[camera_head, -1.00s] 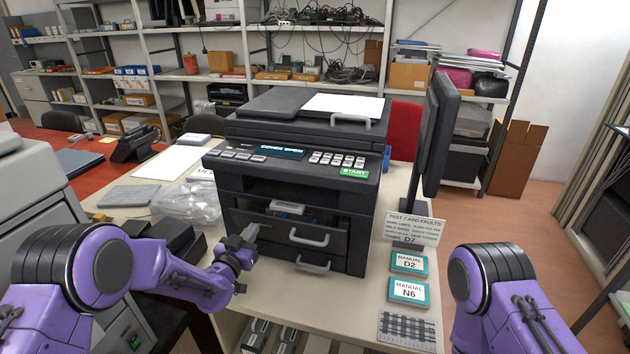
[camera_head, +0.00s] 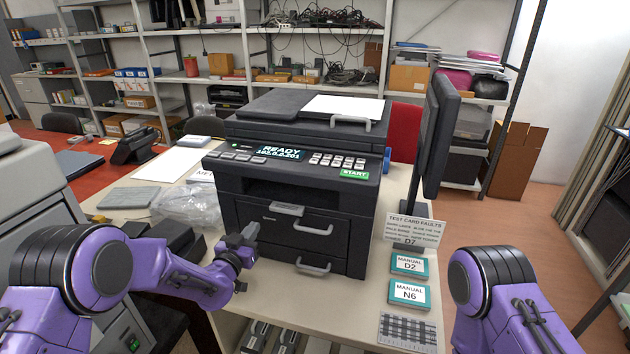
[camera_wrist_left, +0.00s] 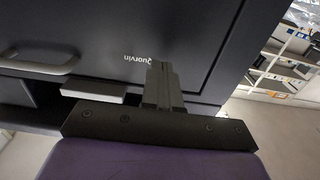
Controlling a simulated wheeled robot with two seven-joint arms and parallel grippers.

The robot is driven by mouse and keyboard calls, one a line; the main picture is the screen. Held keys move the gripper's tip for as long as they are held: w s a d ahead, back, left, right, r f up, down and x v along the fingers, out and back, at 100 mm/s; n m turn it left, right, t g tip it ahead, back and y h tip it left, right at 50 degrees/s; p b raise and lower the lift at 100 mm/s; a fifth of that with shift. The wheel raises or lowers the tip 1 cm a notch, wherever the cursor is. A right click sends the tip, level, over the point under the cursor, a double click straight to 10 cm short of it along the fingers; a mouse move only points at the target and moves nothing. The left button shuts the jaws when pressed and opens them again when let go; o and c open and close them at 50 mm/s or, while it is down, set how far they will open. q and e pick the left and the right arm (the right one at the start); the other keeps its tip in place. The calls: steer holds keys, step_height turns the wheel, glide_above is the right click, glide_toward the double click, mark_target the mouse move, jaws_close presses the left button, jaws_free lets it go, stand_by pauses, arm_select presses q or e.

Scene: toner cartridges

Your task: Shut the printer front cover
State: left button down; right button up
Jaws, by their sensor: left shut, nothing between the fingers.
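The black printer (camera_head: 300,185) stands on the table, and its display (camera_head: 279,152) reads READY. Its front cover (camera_head: 262,228) sits flush with the body, with a grey tab at its top edge and a grey handle (camera_head: 311,239). My left gripper (camera_head: 247,233) is shut and empty, just in front of the cover's left part. In the left wrist view the shut fingers (camera_wrist_left: 163,85) point at the dark cover (camera_wrist_left: 90,30), with upside-down lettering beside them. I cannot tell whether they touch it. My right gripper is out of view; only my right arm shows.
Two manuals (camera_head: 409,293) and a patterned card lie in front. A clear plastic bag (camera_head: 190,205) lies to the left. A lower drawer handle (camera_head: 313,268) sits below the cover.

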arm_select(q)
steer(key=p+v, duration=0.1)
steer(key=v, duration=0.5)
